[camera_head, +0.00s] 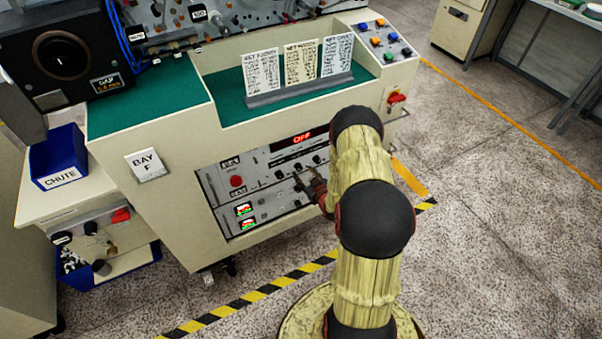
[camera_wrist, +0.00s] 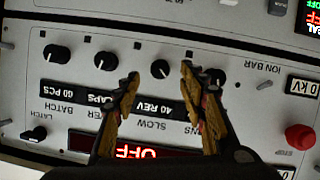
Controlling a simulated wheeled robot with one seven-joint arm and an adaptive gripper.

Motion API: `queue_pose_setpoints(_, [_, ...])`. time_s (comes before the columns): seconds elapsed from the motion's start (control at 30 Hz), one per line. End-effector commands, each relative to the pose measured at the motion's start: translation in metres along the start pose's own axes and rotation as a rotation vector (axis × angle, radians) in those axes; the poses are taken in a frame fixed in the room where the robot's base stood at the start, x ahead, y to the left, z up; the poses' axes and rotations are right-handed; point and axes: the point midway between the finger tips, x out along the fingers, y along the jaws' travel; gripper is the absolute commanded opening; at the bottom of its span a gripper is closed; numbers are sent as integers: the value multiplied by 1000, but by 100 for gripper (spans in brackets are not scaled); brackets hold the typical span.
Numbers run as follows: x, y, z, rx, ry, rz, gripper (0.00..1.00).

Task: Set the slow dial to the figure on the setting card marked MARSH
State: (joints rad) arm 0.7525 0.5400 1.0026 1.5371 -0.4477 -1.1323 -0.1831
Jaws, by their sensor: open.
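The slow dial (camera_wrist: 160,68) is a black round knob on a pale panel, one of a row of similar knobs. The wrist view shows the panel upside down; the label by this knob reads SLOW, with 40 REV in its window (camera_wrist: 150,107). My gripper (camera_wrist: 160,72) is open, with one fingertip on either side of the slow dial; contact is not clear. In the head view my gripper (camera_head: 307,181) is at the front panel and hides part of it. Three setting cards (camera_head: 262,72), (camera_head: 301,60), (camera_head: 338,55) stand in a rack; their names and figures are too small to read.
A red display (camera_head: 302,138) reads OFF. Neighbouring knobs (camera_wrist: 105,60), (camera_wrist: 215,77) stand close beside the fingers. A red button (camera_wrist: 299,137) is at the wrist view's right. The card rack (camera_head: 310,88) sits on a green shelf. A blue chute bin (camera_head: 57,157) is at left.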

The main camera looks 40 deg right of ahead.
Motion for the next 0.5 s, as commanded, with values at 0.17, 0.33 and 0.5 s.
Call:
queue_pose_setpoints(0.17, [27, -1, 3, -1, -1, -1, 42])
queue_pose_setpoints(0.33, [39, 0, 1, 0, 0, 0, 42])
queue_pose_setpoints(0.5, [41, 0, 0, 0, -1, 0, 42])
